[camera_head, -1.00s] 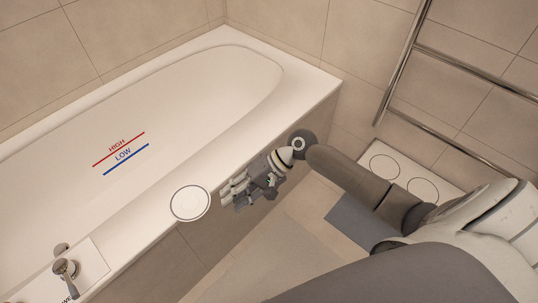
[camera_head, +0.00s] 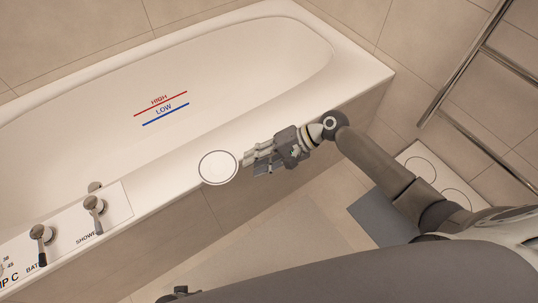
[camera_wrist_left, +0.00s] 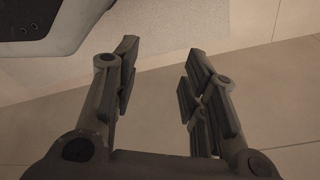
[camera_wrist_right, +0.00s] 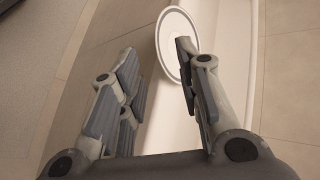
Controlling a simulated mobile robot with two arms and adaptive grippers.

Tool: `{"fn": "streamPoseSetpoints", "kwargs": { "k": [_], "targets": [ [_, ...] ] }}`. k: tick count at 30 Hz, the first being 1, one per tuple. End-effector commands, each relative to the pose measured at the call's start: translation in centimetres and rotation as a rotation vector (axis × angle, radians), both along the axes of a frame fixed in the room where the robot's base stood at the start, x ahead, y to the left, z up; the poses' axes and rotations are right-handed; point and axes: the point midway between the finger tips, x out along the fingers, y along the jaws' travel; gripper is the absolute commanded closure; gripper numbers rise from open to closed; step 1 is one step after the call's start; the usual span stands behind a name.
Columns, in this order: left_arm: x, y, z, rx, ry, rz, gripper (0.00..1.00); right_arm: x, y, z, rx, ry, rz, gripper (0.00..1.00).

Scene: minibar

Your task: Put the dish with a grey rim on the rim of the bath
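A round white dish with a grey rim (camera_head: 218,167) lies at the front edge of the bath rim (camera_head: 300,118), seeming to overhang it slightly. It also shows in the right wrist view (camera_wrist_right: 171,45), beyond the right-hand finger, which covers part of it. My right gripper (camera_head: 252,163) is just right of the dish in the head view. Its fingers (camera_wrist_right: 155,62) are apart with nothing between them; whether one touches the dish I cannot tell. My left gripper (camera_wrist_left: 158,65) is open and empty above the floor in its wrist view.
Bath taps (camera_head: 94,205) stand on the rim at the lower left. At the right, a white surface (camera_head: 438,181) bears two round outlines, near a metal towel rail (camera_head: 485,45). The rim right of the dish is bare.

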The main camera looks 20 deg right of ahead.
Motion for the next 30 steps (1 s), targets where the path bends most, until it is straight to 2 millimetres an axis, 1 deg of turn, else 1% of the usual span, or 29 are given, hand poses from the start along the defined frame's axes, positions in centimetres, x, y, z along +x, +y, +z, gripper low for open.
{"fn": "streamPoseSetpoints", "kwargs": {
  "k": [1,3,9,15,23,26,30],
  "targets": [
    [0.3,0.0,0.2,-0.001,-0.003,0.001,0.60,0.1,1.0,-0.6,0.003,0.000,0.001,0.68],
    [0.6,-0.1,0.6,0.000,-0.005,0.001,0.60,0.3,2.0,-1.3,0.003,-0.001,-0.001,0.68],
    [1.4,-0.2,1.6,-0.001,-0.012,0.002,0.60,0.7,4.1,-2.8,0.001,-0.001,-0.001,0.68],
    [1.7,-0.2,2.1,-0.001,-0.014,0.003,0.60,0.8,4.9,-3.3,0.000,-0.001,0.000,0.68],
    [1.7,-0.2,2.1,-0.001,-0.013,0.003,0.60,0.8,5.0,-3.3,0.000,-0.001,0.000,0.68],
    [1.7,-0.2,2.1,0.000,-0.013,0.003,0.60,0.8,4.9,-3.3,0.000,-0.001,0.000,0.80],
    [1.7,-0.2,2.1,0.000,-0.013,0.003,0.60,0.8,4.9,-3.3,0.000,-0.001,0.000,0.98]
  ]
}}
